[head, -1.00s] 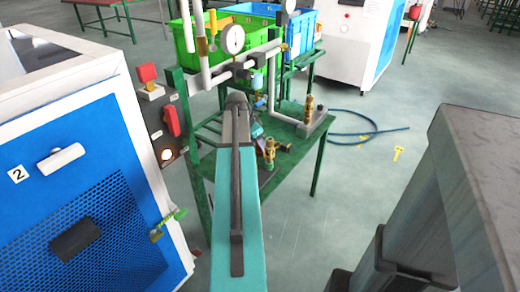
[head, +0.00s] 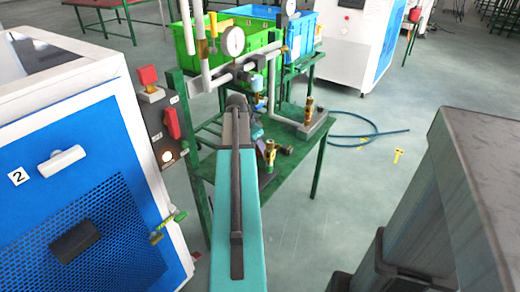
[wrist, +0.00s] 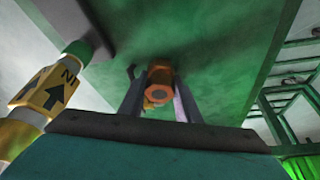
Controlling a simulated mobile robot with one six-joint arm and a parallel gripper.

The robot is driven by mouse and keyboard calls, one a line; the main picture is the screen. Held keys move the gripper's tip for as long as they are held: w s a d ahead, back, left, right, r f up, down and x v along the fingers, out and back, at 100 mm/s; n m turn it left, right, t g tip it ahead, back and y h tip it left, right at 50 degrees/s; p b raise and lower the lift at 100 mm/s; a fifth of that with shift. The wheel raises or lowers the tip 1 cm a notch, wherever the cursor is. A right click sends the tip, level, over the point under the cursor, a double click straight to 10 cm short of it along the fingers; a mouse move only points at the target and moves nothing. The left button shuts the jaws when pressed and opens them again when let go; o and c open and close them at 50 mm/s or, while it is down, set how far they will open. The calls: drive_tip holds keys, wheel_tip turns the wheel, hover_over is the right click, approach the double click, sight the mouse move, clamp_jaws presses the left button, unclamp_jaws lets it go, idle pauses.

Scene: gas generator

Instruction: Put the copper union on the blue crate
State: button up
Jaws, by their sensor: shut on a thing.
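The copper union (wrist: 160,78) is a small orange-copper fitting with a hexagonal end. In the wrist view it sits between the two fingers of my gripper (wrist: 158,98), which is shut on it. A green tabletop lies behind it; I cannot tell whether the union touches it.
The green crate (head: 184,41), pipes and a pressure gauge (head: 232,41) stand beyond my arm. Brass fittings (head: 270,157) lie on the green table (head: 292,168). A yellow-labelled pipe (wrist: 45,95) is close on the left in the wrist view. A blue panelled cabinet (head: 95,215) stands left.

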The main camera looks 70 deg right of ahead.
drive_tip(key=shift+r, duration=0.65)
drive_tip(key=w+a, duration=0.1)
drive_tip(key=a, duration=0.3)
drive_tip(key=w+a, duration=0.1)
drive_tip(key=a, duration=0.3)
drive_tip(key=w+a+p, duration=0.1)
drive_tip(key=a, duration=0.3)
drive_tip(key=shift+a+f, duration=0.1)
drive_tip(key=shift+w+a, duration=0.15)
drive_tip(key=shift+a, duration=0.15)
wheel_tip(320, 180, up, 14)
drive_tip(key=p, duration=0.1)
drive_tip(key=shift+d+p, duration=0.15)
drive_tip(key=shift+p, duration=0.2)
